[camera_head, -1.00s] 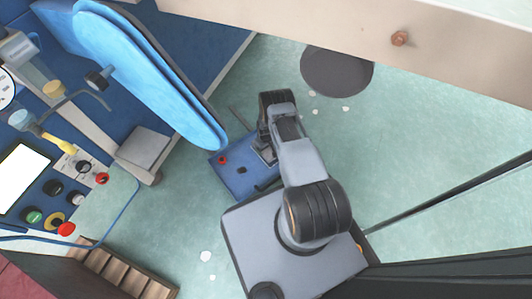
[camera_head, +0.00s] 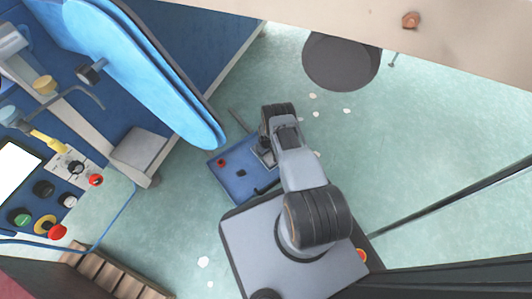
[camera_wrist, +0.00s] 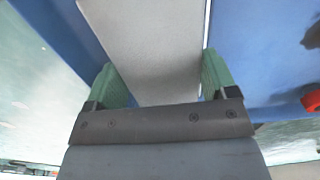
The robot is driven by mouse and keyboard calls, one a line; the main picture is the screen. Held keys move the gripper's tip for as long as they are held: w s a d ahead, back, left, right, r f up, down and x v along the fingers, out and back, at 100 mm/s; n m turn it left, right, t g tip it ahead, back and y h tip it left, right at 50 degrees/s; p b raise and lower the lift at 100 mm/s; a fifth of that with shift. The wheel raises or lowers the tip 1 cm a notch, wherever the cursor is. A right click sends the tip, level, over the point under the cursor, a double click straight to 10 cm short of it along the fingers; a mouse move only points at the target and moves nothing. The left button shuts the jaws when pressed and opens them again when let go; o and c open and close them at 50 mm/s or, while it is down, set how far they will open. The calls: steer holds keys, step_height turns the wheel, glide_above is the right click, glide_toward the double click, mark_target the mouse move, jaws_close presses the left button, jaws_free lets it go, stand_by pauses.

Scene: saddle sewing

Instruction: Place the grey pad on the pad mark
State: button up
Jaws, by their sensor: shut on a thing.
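In the wrist view, my gripper (camera_wrist: 160,62) has its two green fingers on either side of a flat light-grey pad (camera_wrist: 148,35). It is shut on the pad, which extends away beyond the fingertips. The pad's far end runs out of the wrist view. Blue surfaces show on both sides of it. In the head view, my arm reaches toward a small blue board (camera_head: 238,183), and its dark wrist hides most of the gripper. I cannot make out the pad mark in either view.
A blue machine with a long light-blue padded arm (camera_head: 150,85) stands at the left. Its control panel has a red button (camera_head: 57,232). A dark round disc (camera_head: 341,62) lies on the pale green floor. A beige beam (camera_head: 450,35) crosses the upper right. Wooden slats (camera_head: 112,276) are at lower left.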

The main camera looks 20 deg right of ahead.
steer(key=o, duration=0.9)
step_height(320, 180, up, 12)
steer(key=p, duration=0.6)
steer(key=shift+r, duration=0.1)
